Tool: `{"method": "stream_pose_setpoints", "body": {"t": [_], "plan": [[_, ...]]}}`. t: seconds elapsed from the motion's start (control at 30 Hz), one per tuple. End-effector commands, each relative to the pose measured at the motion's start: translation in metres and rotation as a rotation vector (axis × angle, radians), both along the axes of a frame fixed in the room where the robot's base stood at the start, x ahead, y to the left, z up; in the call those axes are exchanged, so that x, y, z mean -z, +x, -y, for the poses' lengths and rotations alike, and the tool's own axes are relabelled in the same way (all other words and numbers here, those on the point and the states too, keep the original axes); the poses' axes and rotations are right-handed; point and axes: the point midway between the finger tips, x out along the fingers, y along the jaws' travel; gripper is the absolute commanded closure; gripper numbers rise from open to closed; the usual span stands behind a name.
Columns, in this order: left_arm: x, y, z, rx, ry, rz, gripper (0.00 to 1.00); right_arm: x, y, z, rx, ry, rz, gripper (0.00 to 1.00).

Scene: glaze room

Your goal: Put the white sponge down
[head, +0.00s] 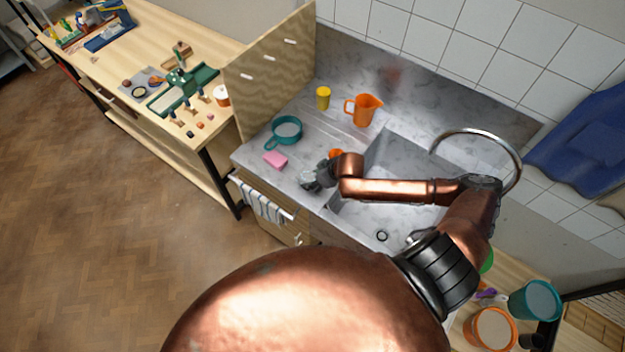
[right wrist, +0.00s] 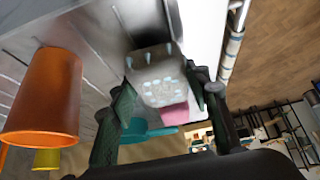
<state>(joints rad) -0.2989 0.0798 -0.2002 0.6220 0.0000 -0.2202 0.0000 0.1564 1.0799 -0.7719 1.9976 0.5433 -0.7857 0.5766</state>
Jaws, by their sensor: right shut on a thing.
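My right gripper (head: 318,176) is over the counter left of the sink, low near its front edge. It is shut on a pale grey-white block, which I take to be the white sponge (right wrist: 162,84); its face shows light bluish spots. The sponge sits between the two dark fingers in the right wrist view and shows only as a small pale patch in the head view (head: 308,179). I cannot tell whether it touches the counter. My left gripper is not in view.
A pink sponge (head: 275,159) and a teal round pan (head: 286,131) lie left of the gripper. An orange cup (right wrist: 42,98) stands close by. A yellow cup (head: 323,97) and orange jug (head: 364,109) stand farther back. The sink (head: 400,219) is to the right.

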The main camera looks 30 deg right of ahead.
Motion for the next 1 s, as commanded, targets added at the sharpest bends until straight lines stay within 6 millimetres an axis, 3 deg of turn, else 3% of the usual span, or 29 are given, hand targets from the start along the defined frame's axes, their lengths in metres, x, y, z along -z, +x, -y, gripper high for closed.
{"method": "stream_pose_setpoints", "body": {"t": [0.1,0.47,0.5,0.73,1.0], "plan": [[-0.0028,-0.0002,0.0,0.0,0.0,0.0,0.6,0.009,0.0005,0.0,0.0,-0.001,0.002,0.83],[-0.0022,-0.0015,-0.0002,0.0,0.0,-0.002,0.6,0.0135,0.0,0.0001,0.0,0.0,0.001,0.83],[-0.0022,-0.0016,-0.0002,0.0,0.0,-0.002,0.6,0.0138,0.0001,0.0002,0.0,0.001,0.002,0.55],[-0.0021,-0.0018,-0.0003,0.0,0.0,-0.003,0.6,0.0133,0.0001,0.0001,-0.001,0.0,0.002,0.39],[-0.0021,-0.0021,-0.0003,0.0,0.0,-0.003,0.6,0.0125,0.0003,0.0002,0.0,-0.001,0.002,0.39]]}}
